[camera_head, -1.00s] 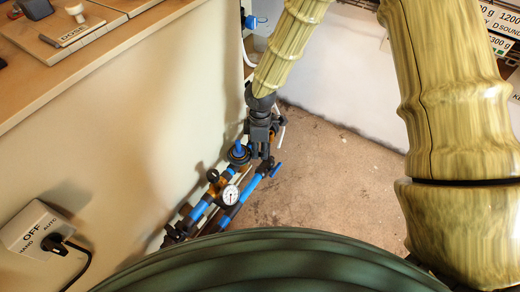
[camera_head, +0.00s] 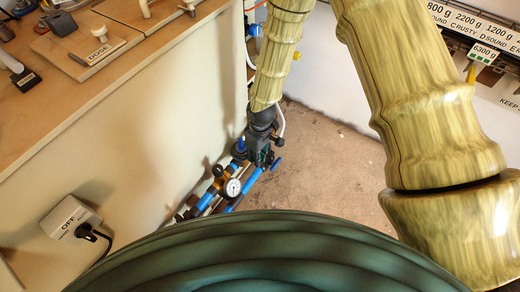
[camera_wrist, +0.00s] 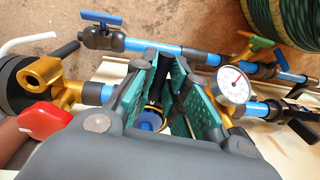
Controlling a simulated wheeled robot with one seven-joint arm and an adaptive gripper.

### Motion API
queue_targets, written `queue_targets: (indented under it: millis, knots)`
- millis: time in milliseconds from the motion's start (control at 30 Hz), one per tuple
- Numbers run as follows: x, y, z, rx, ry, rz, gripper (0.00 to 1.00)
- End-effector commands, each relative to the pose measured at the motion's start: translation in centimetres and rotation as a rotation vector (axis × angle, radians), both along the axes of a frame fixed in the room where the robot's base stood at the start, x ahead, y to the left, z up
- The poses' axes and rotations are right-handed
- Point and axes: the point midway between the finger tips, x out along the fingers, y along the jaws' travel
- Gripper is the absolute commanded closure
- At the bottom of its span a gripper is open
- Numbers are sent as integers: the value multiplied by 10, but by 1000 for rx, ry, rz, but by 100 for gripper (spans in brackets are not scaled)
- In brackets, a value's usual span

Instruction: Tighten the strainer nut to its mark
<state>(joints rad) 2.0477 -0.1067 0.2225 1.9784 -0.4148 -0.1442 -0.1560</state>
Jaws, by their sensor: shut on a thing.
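My gripper (camera_head: 259,156) points down at the pipework low by the cabinet wall. In the wrist view my gripper (camera_wrist: 175,95) has its teal pads on both sides of a dark part with a brass band and a blue end, which seems to be the strainer nut (camera_wrist: 156,108). The pads hide most of it, and I cannot see any mark. A brass fitting (camera_wrist: 45,80) is to the left of the fingers. The blue pipe (camera_wrist: 192,57) runs behind them.
A white pressure gauge (camera_wrist: 234,85) stands close to the right of the fingers; it also shows in the head view (camera_head: 233,187). A red handle (camera_wrist: 44,119) is at the left. A blue-handled valve (camera_wrist: 101,28) is beyond. The floor (camera_head: 330,165) right of the pipes is clear.

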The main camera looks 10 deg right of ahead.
Motion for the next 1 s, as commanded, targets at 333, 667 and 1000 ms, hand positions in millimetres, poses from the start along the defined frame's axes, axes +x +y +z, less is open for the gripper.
queue_targets:
  millis: [333,667,1000]
  knots:
    - [-3,6,1,2,-2,-89,100]
    - [-3,6,0,3,-3,-94,100]
    - [-4,5,0,2,-2,-94,64]
